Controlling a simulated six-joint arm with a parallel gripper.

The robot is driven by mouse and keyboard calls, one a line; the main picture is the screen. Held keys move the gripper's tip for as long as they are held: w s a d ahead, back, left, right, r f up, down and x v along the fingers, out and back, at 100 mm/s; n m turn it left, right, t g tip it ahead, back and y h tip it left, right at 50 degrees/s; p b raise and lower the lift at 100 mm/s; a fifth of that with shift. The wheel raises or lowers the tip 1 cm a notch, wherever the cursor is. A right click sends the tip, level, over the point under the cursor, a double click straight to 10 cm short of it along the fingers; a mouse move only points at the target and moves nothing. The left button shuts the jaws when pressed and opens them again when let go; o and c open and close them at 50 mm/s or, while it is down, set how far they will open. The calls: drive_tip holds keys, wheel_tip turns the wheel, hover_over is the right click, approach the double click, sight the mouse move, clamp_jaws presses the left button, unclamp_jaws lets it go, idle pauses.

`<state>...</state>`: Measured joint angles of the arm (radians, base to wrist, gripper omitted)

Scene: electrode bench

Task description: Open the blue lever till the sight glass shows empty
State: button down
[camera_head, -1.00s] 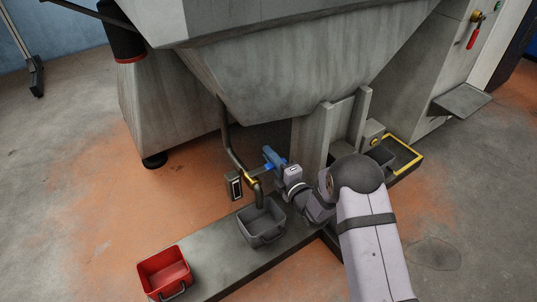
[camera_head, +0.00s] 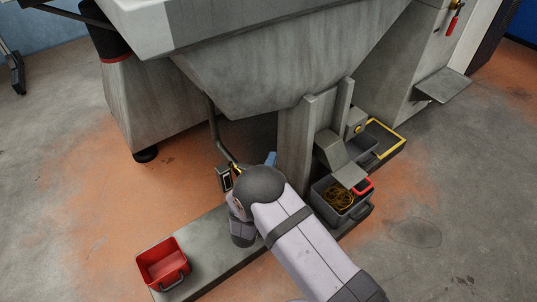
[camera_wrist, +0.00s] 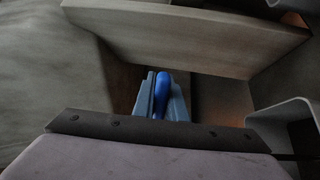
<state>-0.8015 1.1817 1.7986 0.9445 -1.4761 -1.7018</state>
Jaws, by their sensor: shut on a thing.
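The blue lever (camera_wrist: 162,92) shows in the wrist view between the blue-grey jaws of my gripper (camera_wrist: 160,108), which is shut on it. In the head view, my arm hides most of my gripper and the lever; only a small blue piece shows past the arm, and I cannot tell which of the two it is. The sight glass (camera_head: 225,179) is a small dark box with a pale frame beside the drain pipe (camera_head: 219,140). It is partly behind my arm, and its level is too small to read.
A red bin (camera_head: 162,263) stands at the near left end of the grey plinth (camera_head: 212,264). A dark grey bin (camera_head: 326,208) with brown contents stands right of my arm. Concrete posts (camera_head: 296,150) rise beside the lever area under the hopper (camera_head: 270,75).

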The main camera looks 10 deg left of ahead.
drive_tip(key=shift+s+d+m+g+h, duration=0.1)
drive_tip(key=shift+s+m+g+h, duration=0.1)
drive_tip(key=shift+s+m+h, duration=0.55)
drive_tip(key=shift+s+d+m+g+h, duration=0.1)
drive_tip(key=shift+s+m+g+h, duration=0.25)
drive_tip(key=shift+h, duration=0.7)
drive_tip(key=c, duration=1.8)
unclamp_jaws()
drive_tip(key=p+v, duration=0.3)
drive_tip(key=v, duration=0.4)
